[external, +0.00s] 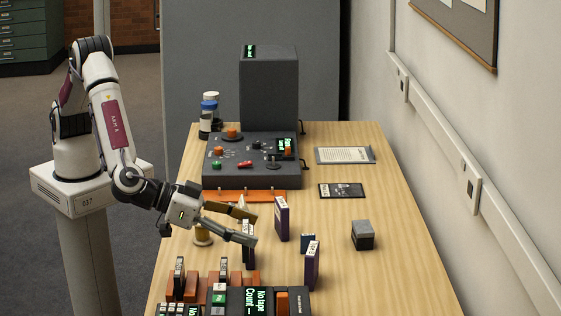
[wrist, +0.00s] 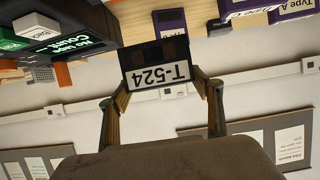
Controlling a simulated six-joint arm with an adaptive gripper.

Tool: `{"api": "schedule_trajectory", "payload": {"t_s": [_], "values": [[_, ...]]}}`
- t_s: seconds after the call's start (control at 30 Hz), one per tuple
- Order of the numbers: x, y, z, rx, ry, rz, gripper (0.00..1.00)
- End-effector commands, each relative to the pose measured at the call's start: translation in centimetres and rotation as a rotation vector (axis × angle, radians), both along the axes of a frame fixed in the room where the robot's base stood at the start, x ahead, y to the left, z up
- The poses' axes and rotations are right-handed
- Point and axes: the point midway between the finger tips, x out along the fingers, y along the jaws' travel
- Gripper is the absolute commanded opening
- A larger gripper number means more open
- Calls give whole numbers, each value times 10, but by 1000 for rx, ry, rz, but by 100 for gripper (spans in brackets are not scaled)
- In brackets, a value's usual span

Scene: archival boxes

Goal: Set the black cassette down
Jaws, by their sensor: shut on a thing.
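The black cassette (wrist: 150,55) is held between both fingertips in the wrist view, with its white label reading T-524 upside down. In the external view, a dark cassette (external: 248,257) with a pale label shows just below the near finger, partly hidden by it. My gripper (external: 251,224) is shut on the cassette over the near-middle part of the wooden table (external: 375,285). I cannot tell whether the cassette's lower edge touches the table.
Purple cassettes (external: 282,219) and (external: 312,266) stand upright to the right, with a dark blue piece (external: 307,243) between them. An orange rack (external: 190,287) with black cassettes and a counter device (external: 262,300) are in front. A grey block (external: 362,236) sits farther right.

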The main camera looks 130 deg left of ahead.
Motion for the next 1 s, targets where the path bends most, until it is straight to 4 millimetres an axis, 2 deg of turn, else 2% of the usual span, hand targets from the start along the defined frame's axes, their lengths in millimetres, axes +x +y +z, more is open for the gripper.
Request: {"api": "schedule_trajectory", "payload": {"t_s": [0.17,0.37,1.0], "values": [[0,12,0,0,0,17,45],[-2,52,0,0,0,74,45],[-23,247,10,1,0,252,45]]}}
